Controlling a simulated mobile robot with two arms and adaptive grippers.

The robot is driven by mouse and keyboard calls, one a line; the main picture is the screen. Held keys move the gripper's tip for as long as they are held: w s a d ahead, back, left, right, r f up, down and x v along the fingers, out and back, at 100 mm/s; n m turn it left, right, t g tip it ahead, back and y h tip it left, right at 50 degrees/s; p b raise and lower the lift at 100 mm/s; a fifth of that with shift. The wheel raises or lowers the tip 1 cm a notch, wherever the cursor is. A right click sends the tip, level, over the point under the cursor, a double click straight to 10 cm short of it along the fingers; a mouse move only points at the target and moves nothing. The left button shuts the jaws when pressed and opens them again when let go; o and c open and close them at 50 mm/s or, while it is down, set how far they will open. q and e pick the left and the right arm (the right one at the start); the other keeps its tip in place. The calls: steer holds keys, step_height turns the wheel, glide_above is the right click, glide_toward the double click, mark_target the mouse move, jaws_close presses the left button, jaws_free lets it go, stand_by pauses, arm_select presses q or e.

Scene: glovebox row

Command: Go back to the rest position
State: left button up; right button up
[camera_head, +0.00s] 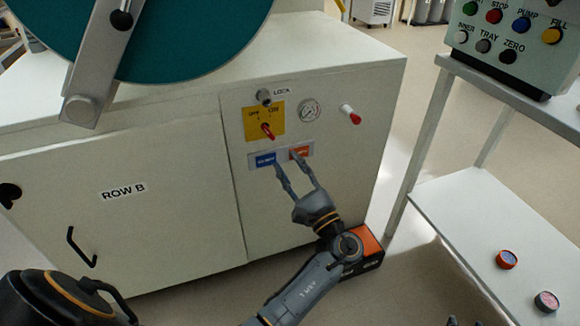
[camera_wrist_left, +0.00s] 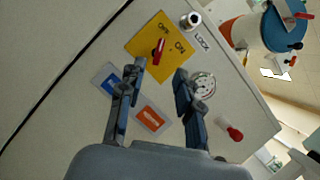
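My left gripper (camera_head: 288,161) is in front of the white cabinet's control panel, near the plate with a blue label (camera_head: 264,160) and an orange label (camera_head: 300,152). Its two fingers are apart with nothing between them. In the left wrist view the open fingers (camera_wrist_left: 158,75) frame the panel face, with the yellow switch plate (camera_wrist_left: 160,45) and its red handle just beyond. I cannot tell whether a fingertip touches the panel. Small dark tips at the bottom edge of the head view look like my right gripper (camera_head: 466,321), mostly cut off.
The white ROW B cabinet (camera_head: 150,240) carries a lock knob (camera_head: 264,97), a gauge (camera_head: 309,110) and a red-tipped knob (camera_head: 350,114). An orange and black box (camera_head: 368,243) lies on the floor. A shelf (camera_head: 500,215) and a button box (camera_head: 510,45) stand right.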

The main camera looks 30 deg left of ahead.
stand_by(0.3)
